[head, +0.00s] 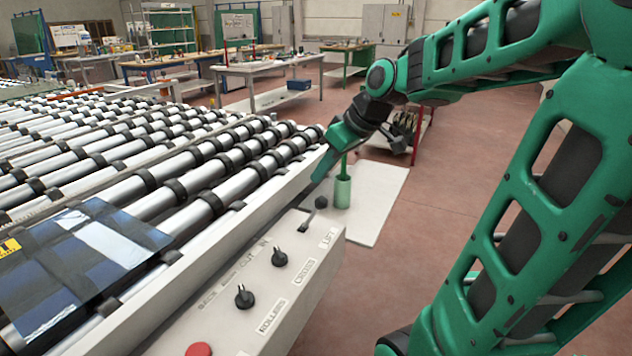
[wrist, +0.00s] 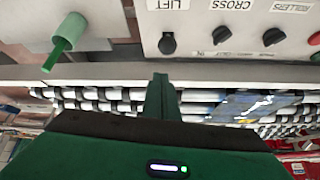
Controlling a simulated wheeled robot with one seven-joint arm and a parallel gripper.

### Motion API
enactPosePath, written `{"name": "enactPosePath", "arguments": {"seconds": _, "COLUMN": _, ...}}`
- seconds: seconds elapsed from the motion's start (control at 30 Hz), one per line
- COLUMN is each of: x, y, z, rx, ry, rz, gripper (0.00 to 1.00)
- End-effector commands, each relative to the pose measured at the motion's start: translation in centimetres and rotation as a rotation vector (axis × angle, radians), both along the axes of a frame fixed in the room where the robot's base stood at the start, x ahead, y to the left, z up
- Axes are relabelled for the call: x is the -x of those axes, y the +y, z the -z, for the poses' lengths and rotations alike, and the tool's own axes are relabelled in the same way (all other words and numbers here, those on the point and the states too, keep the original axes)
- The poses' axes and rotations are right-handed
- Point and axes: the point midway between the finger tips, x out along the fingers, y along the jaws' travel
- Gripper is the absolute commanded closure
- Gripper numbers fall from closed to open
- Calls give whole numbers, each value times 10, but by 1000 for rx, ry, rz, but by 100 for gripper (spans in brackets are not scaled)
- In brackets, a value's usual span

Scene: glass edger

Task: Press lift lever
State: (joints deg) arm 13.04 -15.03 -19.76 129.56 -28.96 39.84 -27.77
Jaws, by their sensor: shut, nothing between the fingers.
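The lift lever (head: 320,202) is a short lever with a round black knob on the grey control panel (head: 262,298), beside the LIFT label. In the wrist view the lever's knob (wrist: 167,43) sits below the upside-down LIFT label. My gripper (head: 317,179) is shut and empty, its green fingers pointing down at the panel's far end. In the head view the fingertips appear just above the knob. In the wrist view the fingertips (wrist: 161,77) show just below the knob, apart from it in the picture. I cannot tell the exact height gap.
The CROSS knob (head: 279,257) and ROLLERS knob (head: 244,296) are on the same panel, with a red button (head: 198,349). The roller conveyor (head: 208,201) runs alongside, bearing a dark glass sheet (head: 75,262).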

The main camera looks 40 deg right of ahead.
Motion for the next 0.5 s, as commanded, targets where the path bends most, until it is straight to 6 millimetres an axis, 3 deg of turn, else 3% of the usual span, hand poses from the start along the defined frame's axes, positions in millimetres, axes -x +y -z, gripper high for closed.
{"name": "enactPosePath", "arguments": {"seconds": 0.23, "x": 37, "y": -19, "z": -24, "rx": 1, "ry": -3, "rz": 3, "gripper": 100}}
{"name": "enactPosePath", "arguments": {"seconds": 0.5, "x": 54, "y": -28, "z": -36, "rx": 1, "ry": -3, "rz": 3, "gripper": 100}}
